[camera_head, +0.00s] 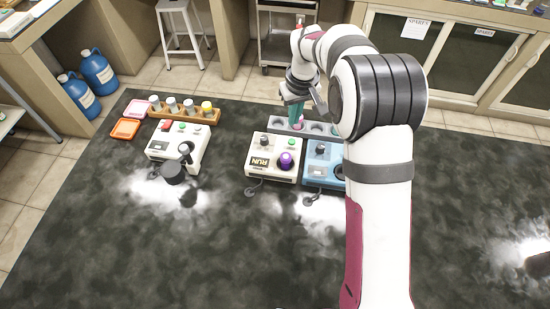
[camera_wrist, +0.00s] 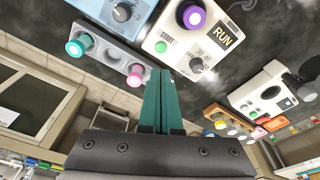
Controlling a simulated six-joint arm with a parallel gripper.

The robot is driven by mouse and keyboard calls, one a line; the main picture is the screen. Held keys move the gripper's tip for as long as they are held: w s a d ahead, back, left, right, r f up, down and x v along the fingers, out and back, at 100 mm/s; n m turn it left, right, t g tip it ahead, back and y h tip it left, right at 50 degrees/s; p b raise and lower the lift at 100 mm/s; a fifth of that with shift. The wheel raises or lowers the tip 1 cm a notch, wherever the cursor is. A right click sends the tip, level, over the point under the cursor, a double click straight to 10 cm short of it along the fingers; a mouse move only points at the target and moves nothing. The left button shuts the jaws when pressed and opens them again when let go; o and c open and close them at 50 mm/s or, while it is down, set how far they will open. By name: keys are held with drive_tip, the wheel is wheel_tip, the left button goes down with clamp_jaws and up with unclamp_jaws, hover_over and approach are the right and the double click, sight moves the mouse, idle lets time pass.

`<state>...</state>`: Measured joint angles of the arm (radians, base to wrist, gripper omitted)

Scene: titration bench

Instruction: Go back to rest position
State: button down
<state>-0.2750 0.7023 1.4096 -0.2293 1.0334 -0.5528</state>
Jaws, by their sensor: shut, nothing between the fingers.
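My gripper (camera_head: 299,122) is above the far side of the bench, beside the grey rack (camera_head: 320,134), at the end of my raised arm. In the wrist view its two teal fingers (camera_wrist: 160,73) lie together with nothing between them. The grey rack also shows there (camera_wrist: 110,42). It holds a teal-capped vial (camera_wrist: 77,47) and a pink-capped vial (camera_wrist: 135,76) close to the fingertips. The fingers appear apart from the vials in that view. My gripper and arm hide part of the rack in the head view.
A white RUN box (camera_head: 271,171) and a blue box (camera_head: 322,152) stand just in front of the rack. To the left are a white device (camera_head: 160,152), a wooden vial rack (camera_head: 181,115) and two small trays (camera_head: 125,129). The dark front bench surface (camera_head: 230,260) is clear.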

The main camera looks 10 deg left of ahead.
drive_tip(key=shift+r, duration=0.1)
idle(0.3)
drive_tip(key=s+d+r+m, duration=0.2)
drive_tip(key=s+d+r, duration=0.25)
drive_tip(key=s, duration=0.25)
drive_tip(key=s+d+r+m, duration=0.3)
drive_tip(key=s+r, duration=0.2)
drive_tip(key=s, duration=0.1)
drive_tip(key=s+d+m+g, duration=0.1)
drive_tip(key=s+m, duration=0.2)
drive_tip(key=s, duration=0.8)
drive_tip(key=s+d+m+y, duration=0.1)
drive_tip(key=s+d+m, duration=0.1)
drive_tip(key=s, duration=0.9)
drive_tip(key=shift+s+d+f+m+g, duration=0.3)
drive_tip(key=shift+f+m+g, duration=0.1)
drive_tip(key=shift+m, duration=0.4)
idle(3.3)
